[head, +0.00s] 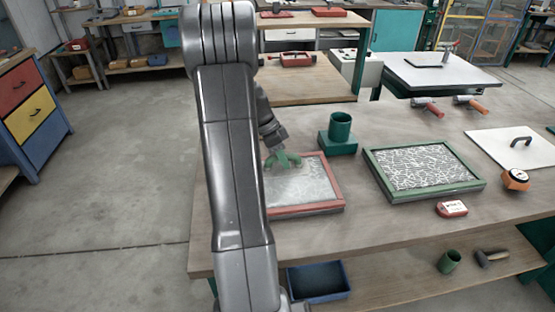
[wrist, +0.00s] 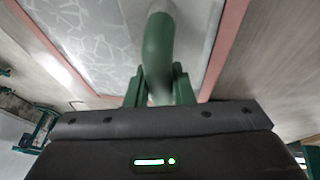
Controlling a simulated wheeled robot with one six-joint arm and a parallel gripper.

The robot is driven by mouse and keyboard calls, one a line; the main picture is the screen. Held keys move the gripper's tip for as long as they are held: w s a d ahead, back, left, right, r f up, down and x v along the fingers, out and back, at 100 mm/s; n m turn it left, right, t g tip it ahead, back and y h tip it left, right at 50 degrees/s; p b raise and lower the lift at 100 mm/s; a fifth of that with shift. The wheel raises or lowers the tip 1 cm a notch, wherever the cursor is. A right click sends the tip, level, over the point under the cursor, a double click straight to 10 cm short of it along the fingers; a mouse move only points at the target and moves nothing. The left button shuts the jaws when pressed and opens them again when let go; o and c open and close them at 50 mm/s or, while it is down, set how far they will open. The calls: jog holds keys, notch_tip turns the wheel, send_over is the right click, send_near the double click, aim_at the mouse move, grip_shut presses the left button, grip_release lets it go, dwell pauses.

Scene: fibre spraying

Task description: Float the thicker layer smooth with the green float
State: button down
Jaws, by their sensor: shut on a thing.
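My gripper (wrist: 158,88) is shut on the curved green handle (wrist: 158,45) of the float, seen in the wrist view. In the head view the green float (head: 283,160) is over the upper left part of the red-framed tray (head: 312,208). My arm hides the tray's left side. The tray's grey surface (head: 300,188) looks mostly smooth in the head view, and the wrist view shows faint pale lines on part of it. The green-framed tray (head: 426,190) to the right holds a surface covered in dense white fibre marks. Whether the float touches the layer I cannot tell.
A green cup (head: 340,128) stands on a green block behind the trays. An orange round device (head: 515,180) and a red-and-white box (head: 452,208) are near the green-framed tray. A white board with a dark handle (head: 514,146) lies at the right. Bare table lies in front.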

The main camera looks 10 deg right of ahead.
aim_at(295, 156)
jog(key=shift+d+b, duration=0.45)
jog(key=shift+d, duration=1.4)
jog(key=shift+a+b, duration=1.05)
jog(key=shift+a, duration=4.8)
jog(key=shift+f, duration=0.1)
notch_tip(295, 156, up, 7)
jog(key=p, duration=0.4)
